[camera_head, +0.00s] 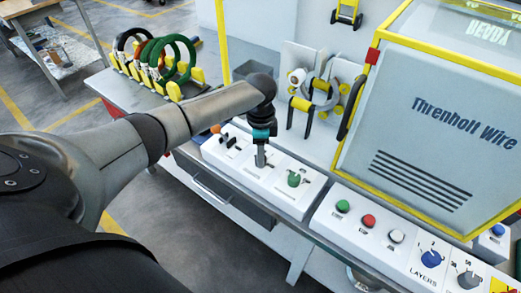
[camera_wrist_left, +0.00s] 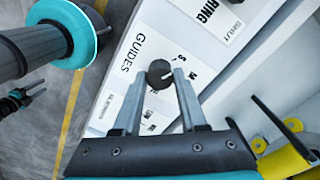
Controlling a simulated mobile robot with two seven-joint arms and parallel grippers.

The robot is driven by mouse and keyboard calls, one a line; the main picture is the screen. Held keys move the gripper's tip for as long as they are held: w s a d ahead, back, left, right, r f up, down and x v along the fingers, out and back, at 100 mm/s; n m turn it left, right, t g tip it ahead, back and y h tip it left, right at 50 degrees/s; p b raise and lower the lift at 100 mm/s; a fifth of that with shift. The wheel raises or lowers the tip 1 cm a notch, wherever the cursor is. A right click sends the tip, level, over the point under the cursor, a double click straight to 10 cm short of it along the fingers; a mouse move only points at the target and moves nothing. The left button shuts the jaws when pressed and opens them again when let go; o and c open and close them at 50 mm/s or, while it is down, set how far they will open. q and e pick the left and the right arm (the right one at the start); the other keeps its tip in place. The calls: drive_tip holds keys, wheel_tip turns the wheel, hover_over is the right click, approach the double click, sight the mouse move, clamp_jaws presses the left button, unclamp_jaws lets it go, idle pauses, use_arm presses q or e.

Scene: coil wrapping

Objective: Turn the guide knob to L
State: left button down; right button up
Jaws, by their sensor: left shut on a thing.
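The guide knob (camera_wrist_left: 158,76) is a small dark round knob with a pale pointer mark, on a white panel labelled GUIDES (camera_wrist_left: 134,54) in the left wrist view. Small letters stand beside it, partly covered by a finger; I cannot tell exactly which one the mark points to. My left gripper (camera_wrist_left: 158,88) is shut on the knob, one finger on each side. In the head view the left gripper (camera_head: 261,158) points down at the white control panel and hides the knob. In the left wrist view, a small dark and teal part at the left edge looks like my right gripper (camera_wrist_left: 32,96).
A green knob (camera_head: 293,179) is close to the right of the left gripper. An orange button (camera_head: 215,129) is at the panel's left end. Guide rollers (camera_head: 318,98) stand behind. Coloured coils (camera_head: 155,60) are on the bench at back left. The yellow-framed cover (camera_head: 430,130) is at right.

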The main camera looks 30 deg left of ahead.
use_arm(q)
drive_tip(key=m+p, duration=0.1)
drive_tip(key=m, duration=0.1)
drive_tip(key=shift+r+m+p, duration=0.15)
drive_tip(key=shift+m+p, duration=0.2)
drive_tip(key=shift+m, duration=0.05)
drive_tip(key=m+p, duration=0.1)
drive_tip(key=m, duration=0.2)
drive_tip(key=shift+d+m, duration=0.1)
drive_tip(key=shift+m, duration=0.2)
drive_tip(key=m+p, duration=0.1)
drive_tip(key=m, duration=0.3)
drive_tip(key=shift+m, duration=2.6)
drive_tip(key=shift+c, duration=2.3)
unclamp_jaws()
